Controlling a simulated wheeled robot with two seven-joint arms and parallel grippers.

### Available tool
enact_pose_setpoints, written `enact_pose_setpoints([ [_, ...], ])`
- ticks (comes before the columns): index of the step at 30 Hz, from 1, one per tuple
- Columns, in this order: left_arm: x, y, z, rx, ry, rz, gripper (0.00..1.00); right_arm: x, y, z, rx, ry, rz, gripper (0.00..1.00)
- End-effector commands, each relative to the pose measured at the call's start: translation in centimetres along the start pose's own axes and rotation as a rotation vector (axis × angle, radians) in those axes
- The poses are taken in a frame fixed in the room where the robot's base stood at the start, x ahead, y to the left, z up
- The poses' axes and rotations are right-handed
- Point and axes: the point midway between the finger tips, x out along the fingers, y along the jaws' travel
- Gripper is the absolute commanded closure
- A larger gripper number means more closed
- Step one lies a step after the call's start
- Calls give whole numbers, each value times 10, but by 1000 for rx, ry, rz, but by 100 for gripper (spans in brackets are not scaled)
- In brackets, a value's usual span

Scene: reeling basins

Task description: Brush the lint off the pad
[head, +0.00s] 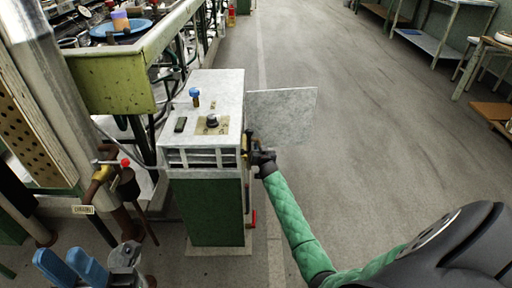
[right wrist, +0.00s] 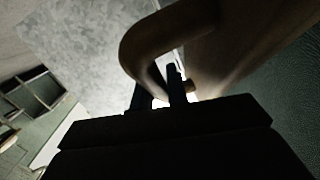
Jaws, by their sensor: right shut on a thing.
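My right gripper (head: 262,157) is shut at the right side of a grey-topped cabinet (head: 225,88), beside a small brass-coloured part (head: 247,145). In the right wrist view the dark fingers (right wrist: 168,92) close at a curved brown piece (right wrist: 140,45); the backlight hides its full shape, and I cannot tell whether it is a brush. A flat, mottled grey panel (head: 285,112) sticks out right of the cabinet, behind my gripper. I cannot tell whether it is the pad. It also seems to show in the right wrist view (right wrist: 80,35). No lint can be made out. My left gripper is not in view.
The cabinet top carries a blue knob (head: 195,96) and a black knob (head: 212,121). A red handle (head: 253,219) is low on its right side. Pipes and valves (head: 122,187) crowd the left. Open floor (head: 390,135) lies to the right.

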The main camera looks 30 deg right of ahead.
Motion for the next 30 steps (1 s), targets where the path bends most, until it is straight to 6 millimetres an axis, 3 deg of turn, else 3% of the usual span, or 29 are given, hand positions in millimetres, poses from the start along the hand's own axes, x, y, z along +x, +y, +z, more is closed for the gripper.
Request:
enact_pose_setpoints([
  [15, 17, 0, 0, 0, 0, 0, 75, -8, 39, -9, -1, 2, 0, 100],
  [30, 22, 0, 0, -1, 0, 0, 75, -10, 47, -12, -2, 2, 0, 100],
])
